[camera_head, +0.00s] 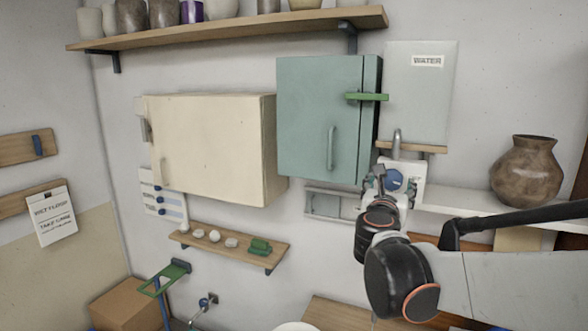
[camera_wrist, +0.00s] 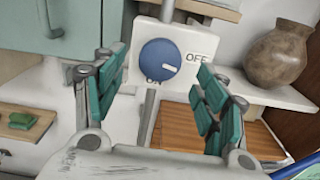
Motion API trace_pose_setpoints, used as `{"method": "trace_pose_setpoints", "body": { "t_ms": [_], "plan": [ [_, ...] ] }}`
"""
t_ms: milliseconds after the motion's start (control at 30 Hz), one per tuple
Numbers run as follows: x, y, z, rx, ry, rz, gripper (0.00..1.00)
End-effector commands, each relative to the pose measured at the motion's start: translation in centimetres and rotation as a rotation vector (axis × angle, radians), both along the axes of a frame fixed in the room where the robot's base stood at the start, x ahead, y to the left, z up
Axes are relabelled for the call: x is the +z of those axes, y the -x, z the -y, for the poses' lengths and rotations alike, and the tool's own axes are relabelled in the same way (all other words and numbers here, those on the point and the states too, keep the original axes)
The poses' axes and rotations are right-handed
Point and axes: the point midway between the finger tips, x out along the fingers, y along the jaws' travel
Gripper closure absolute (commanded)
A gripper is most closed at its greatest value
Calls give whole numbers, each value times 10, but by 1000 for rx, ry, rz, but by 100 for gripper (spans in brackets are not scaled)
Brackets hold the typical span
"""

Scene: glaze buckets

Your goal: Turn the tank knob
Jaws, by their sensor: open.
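In the head view the knob (camera_head: 393,179) is on the wall below the grey-white tank marked "WATER" (camera_head: 418,100). My gripper (camera_wrist: 155,85) is open, with green-padded fingers left and right of the knob in the picture. The fingers hold nothing, and I see no contact with the knob. In the head view my gripper (camera_head: 384,177) is small and partly overlaps the plate.
A teal cabinet (camera_head: 318,118) with a green bar at its side is left of the tank. A brown vase (camera_head: 527,172) stands on the white shelf (camera_head: 458,203) at right. A wooden slatted surface (camera_wrist: 180,134) lies below the knob.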

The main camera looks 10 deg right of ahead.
Motion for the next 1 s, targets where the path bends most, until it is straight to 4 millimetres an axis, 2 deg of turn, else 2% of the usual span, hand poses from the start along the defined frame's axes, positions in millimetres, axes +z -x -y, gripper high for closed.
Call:
{"method": "trace_pose_setpoints", "body": {
  "t_ms": [200,400,833,867,1000],
  "plan": [
    [1,-29,21,-1,1,-1,34],
    [1,-47,32,-1,1,-1,34],
    [0,-54,36,1,1,-1,34],
    [0,-54,36,1,1,-1,38],
    [0,-54,36,1,1,-1,70]
  ]
}}
